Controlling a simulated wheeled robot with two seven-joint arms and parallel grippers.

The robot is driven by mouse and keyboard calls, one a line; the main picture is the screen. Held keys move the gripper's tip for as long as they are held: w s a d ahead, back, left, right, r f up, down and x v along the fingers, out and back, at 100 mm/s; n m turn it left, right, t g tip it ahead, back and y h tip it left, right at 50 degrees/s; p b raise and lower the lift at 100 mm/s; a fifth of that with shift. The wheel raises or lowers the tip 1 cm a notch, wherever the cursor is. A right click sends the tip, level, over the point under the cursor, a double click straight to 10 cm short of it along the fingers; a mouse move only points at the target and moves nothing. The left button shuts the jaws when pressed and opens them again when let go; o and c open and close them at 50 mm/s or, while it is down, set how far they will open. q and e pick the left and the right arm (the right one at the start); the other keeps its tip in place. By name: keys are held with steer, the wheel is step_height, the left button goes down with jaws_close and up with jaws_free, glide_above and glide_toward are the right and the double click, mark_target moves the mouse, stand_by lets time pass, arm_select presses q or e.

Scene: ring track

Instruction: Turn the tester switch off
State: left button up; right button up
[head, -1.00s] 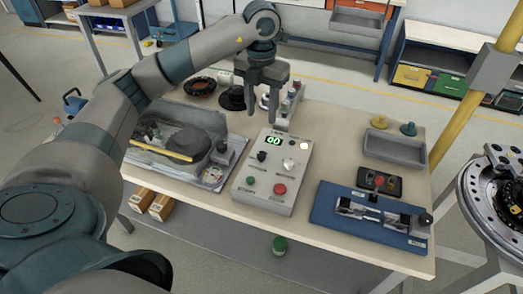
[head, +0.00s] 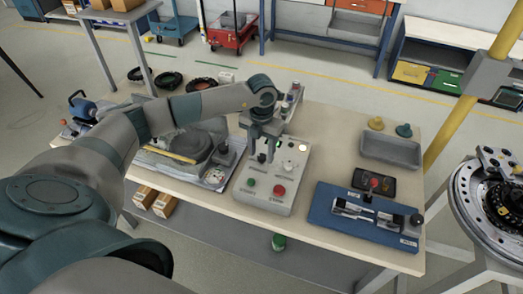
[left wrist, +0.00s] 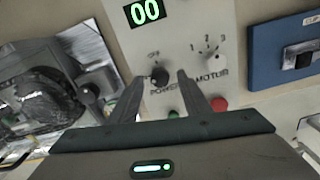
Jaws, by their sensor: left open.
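The tester (head: 262,204) is a light grey box on the table with a green lit display, which reads 00 in the left wrist view (left wrist: 145,12). Its black POWER knob (left wrist: 159,76), with an OFF mark above it, sits left of the white MOTOR knob (left wrist: 217,62), marked 1, 2, 3. My left gripper (head: 262,157) is open over the tester and points down. In the left wrist view its fingertips (left wrist: 160,74) lie on either side of the black knob; I cannot tell if they touch it. My right gripper is not in view.
A green button (head: 250,182) and a red button (head: 279,190) sit on the tester's near part. A blue fixture (head: 325,213) lies to the right, with a grey tray (head: 391,151) behind it. A tray of machine parts (head: 215,178) stands on the left.

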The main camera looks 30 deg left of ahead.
arm_select(q)
steer(key=shift+f, duration=0.6)
steer(key=shift+c, duration=0.5)
steer(key=c, duration=0.9)
steer(key=shift+c, duration=0.2)
